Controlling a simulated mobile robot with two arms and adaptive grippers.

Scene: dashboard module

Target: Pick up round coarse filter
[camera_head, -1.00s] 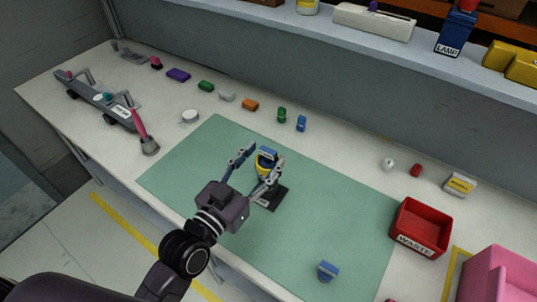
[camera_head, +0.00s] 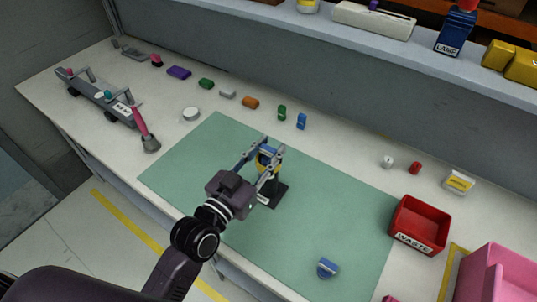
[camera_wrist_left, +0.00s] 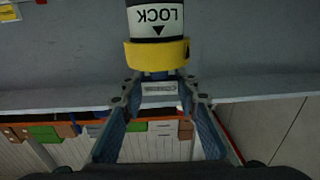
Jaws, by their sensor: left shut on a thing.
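My left gripper (camera_head: 271,157) is shut on this yellow-banded module, one finger on each side. The left wrist view shows its yellow band (camera_wrist_left: 157,54) and an upside-down LOCK label just beyond my fingertips (camera_wrist_left: 163,88). A round white disc (camera_head: 191,114) lies on the bench behind the mat; I cannot tell whether it is the round coarse filter. My right gripper is not in view.
A red WASTE bin (camera_head: 420,226) stands to the right, near a pink box (camera_head: 497,276). A blue part (camera_head: 327,268) lies on the mat's front right. Several small coloured parts line the back. A grey rail unit (camera_head: 92,93) is at the left.

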